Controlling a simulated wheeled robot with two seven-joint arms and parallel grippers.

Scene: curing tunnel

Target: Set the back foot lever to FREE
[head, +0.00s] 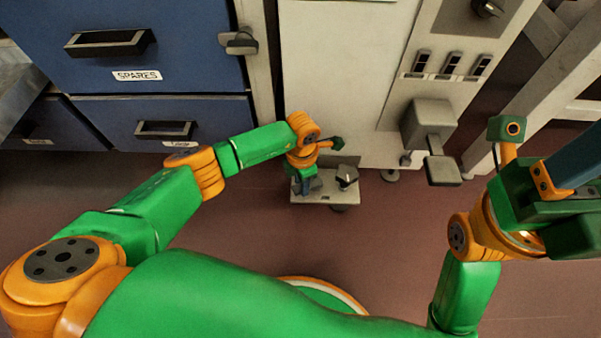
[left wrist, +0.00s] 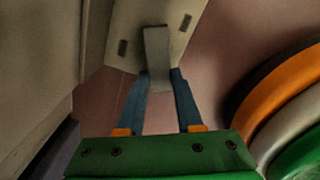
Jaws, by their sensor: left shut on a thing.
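My left gripper (head: 303,188) points down at a pale plate (head: 325,197) low by the foot of the white cabinet. In the left wrist view its two blue fingers (left wrist: 160,88) are shut on a grey lever (left wrist: 157,50), one on each side. The lever stands out from the pale plate (left wrist: 136,22), which has a dark mark on either side of it. I cannot read any marking there. In the head view my gripper hides most of this lever. My right gripper (head: 578,165) is at the right edge, partly out of frame.
The white cabinet (head: 335,80) carries switches (head: 452,65) and a grey box with a jutting pad (head: 441,170). Blue drawers (head: 170,100) stand at the left. The reddish floor (head: 400,220) is open in front.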

